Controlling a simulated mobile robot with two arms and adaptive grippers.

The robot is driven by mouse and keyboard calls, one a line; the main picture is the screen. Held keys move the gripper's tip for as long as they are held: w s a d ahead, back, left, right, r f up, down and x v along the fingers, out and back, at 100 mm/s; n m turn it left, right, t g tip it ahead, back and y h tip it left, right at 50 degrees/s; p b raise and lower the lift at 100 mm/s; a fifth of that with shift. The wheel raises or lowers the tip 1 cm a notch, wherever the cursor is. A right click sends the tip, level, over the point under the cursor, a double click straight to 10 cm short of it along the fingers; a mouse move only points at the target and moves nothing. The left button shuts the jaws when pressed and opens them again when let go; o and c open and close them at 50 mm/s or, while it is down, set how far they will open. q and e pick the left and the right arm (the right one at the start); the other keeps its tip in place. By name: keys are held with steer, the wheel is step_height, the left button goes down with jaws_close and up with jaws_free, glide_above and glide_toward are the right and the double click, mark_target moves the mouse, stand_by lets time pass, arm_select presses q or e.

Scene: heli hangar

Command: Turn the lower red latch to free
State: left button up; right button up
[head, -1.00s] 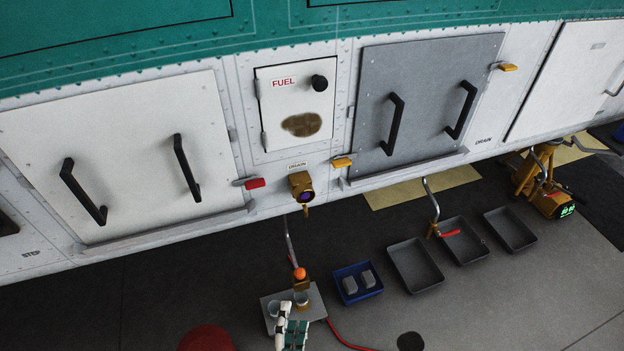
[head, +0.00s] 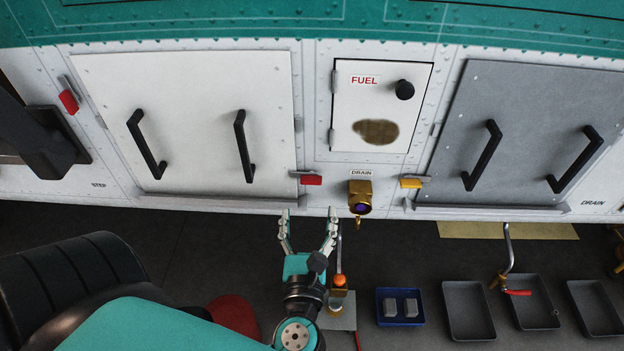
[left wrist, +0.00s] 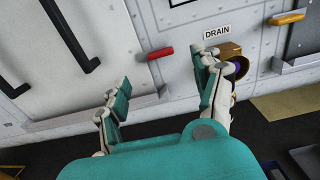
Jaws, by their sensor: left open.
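The lower red latch (head: 311,180) sits at the lower right corner of the white panel (head: 190,120), its red handle lying about level. It also shows in the left wrist view (left wrist: 160,53). Another red latch (head: 68,101) sits tilted at the panel's upper left. My left gripper (head: 308,213) is open and empty, with its fingers pointing up toward the lower latch from just below it. In the left wrist view the latch appears beyond the gap between the fingers (left wrist: 160,75), apart from both. My right gripper is not in view.
A brass drain valve (head: 360,198) juts out just right of the latch, close to my right finger. A yellow latch (head: 411,183) is beyond it. Black handles (head: 245,147) stand off the panel. A blue tray (head: 400,319) and grey trays (head: 470,335) lie on the floor.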

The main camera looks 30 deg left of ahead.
mark_target(311, 183)
arm_select(q)
steer(key=p+x, duration=0.2)
steer(key=x, duration=0.5)
steer(key=shift+w+a+r, duration=0.1)
steer(key=shift+w+a, duration=0.1)
steer(key=shift+w, duration=0.15)
steer(key=shift+w+a, duration=0.25)
steer(key=shift+w, duration=0.2)
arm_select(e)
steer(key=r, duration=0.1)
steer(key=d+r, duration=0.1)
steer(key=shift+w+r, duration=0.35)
arm_select(q)
steer(key=c, duration=1.2)
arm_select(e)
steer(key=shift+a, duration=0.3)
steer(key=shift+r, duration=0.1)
